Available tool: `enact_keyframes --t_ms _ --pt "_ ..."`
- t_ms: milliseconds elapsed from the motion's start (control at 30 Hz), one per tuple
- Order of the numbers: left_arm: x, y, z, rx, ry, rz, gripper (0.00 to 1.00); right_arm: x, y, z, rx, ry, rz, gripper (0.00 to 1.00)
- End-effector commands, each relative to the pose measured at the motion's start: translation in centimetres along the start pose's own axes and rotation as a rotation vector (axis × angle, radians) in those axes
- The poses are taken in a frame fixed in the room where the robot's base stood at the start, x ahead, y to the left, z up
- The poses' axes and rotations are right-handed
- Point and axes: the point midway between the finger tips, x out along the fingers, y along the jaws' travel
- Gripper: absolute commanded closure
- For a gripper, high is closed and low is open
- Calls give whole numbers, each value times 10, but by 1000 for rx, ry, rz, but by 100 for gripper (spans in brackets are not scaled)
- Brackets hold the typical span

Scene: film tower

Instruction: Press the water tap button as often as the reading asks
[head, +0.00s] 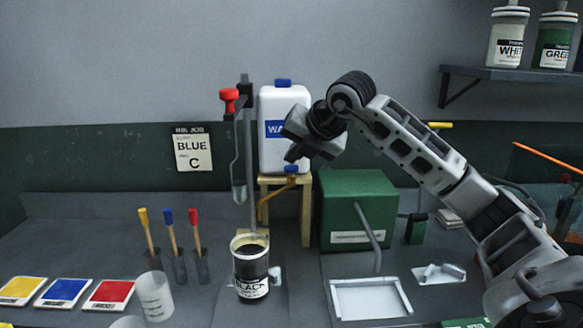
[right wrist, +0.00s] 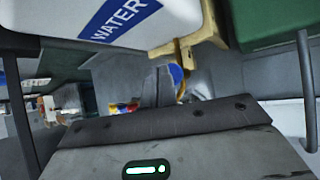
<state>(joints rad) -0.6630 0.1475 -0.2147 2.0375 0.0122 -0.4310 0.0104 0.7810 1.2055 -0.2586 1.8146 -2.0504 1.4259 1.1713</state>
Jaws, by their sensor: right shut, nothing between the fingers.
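The white water container (head: 284,118) stands on a wooden stand (head: 305,215) against the back wall. Its blue tap button (head: 291,169) is low on its front, and a blue part also shows in the right wrist view (right wrist: 176,74). My right gripper (head: 291,155) is shut and empty, with its fingertips just above the button in the head view. I cannot tell whether they touch it. A card (head: 193,148) on the wall reads BLUE and C. My left gripper is not in view.
A can labelled BLACK (head: 251,270) stands in front of the wooden stand, below a red-knobbed holder (head: 229,97). A green box (head: 358,190) is close on the right. Colour cards (head: 62,291), brushes (head: 172,233) and a beaker (head: 155,295) are at left.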

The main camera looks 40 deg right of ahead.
Motion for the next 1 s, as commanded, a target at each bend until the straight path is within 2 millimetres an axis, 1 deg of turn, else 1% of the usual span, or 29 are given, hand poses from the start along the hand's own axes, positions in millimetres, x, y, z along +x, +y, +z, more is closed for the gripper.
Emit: enact_keyframes --t_ms 1000 --pt "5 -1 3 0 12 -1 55 9 -7 -7 0 2 -2 100"
